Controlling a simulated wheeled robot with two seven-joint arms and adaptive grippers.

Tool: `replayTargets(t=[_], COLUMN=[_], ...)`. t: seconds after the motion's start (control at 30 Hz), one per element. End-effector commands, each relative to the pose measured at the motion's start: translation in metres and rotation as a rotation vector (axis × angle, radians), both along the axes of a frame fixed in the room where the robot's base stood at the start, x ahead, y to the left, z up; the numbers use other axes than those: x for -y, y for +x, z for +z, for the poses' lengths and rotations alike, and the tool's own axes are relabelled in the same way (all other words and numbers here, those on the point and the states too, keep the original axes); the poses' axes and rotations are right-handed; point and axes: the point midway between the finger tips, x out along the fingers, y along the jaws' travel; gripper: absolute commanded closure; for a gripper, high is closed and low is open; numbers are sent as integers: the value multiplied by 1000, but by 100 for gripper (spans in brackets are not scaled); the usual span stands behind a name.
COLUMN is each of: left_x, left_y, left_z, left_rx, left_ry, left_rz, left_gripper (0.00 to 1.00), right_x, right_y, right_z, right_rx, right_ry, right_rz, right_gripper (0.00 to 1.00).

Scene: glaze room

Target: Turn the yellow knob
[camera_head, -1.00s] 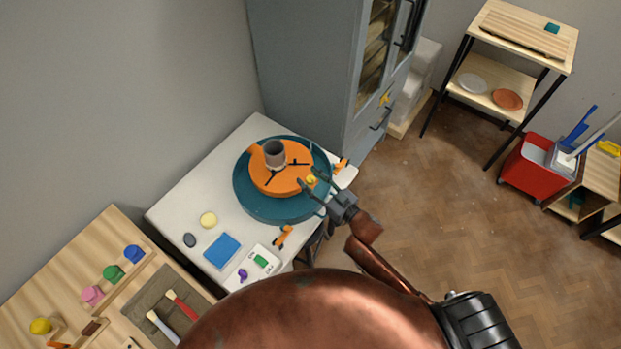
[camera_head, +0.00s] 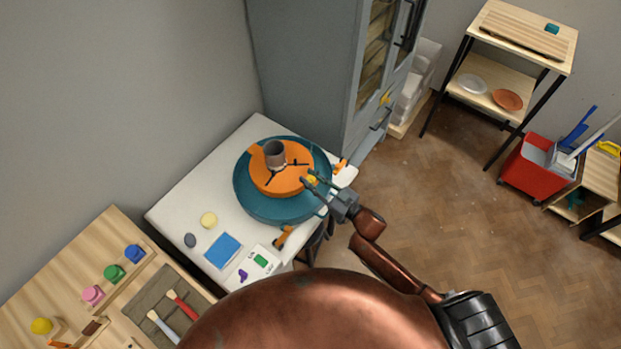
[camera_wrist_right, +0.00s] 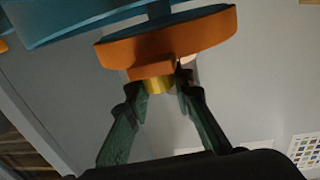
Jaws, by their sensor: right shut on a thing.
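The yellow knob (camera_head: 311,180) sticks out from the side of the orange disc (camera_head: 262,184), which rests on a round teal base (camera_head: 250,205) on the white table. In the right wrist view, the knob (camera_wrist_right: 158,85) sits below a small orange block on the disc's rim. My right gripper (camera_wrist_right: 160,88) has its two green fingers on either side of the knob, shut on it. The fingers partly cover the knob in the head view. My left gripper is not in view.
A grey cabinet (camera_head: 305,70) stands right behind the white table (camera_head: 180,205). Orange handles (camera_head: 284,237) sit near the table's edge.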

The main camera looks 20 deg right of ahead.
Motion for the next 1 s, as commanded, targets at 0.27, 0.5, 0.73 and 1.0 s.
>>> replayTargets(t=[0.27,0.5,0.73,1.0], left_x=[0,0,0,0], left_y=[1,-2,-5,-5], left_z=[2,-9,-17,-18], left_rx=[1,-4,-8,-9], left_ry=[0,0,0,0], left_rz=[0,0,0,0], left_gripper=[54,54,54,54], right_x=[2,1,1,0], right_y=[1,1,1,0], right_z=[-1,-2,-2,0], right_rx=[1,1,-1,-1], right_ry=[-9,-7,-3,0], right_rz=[184,333,422,453], right_gripper=[100,100,100,100])
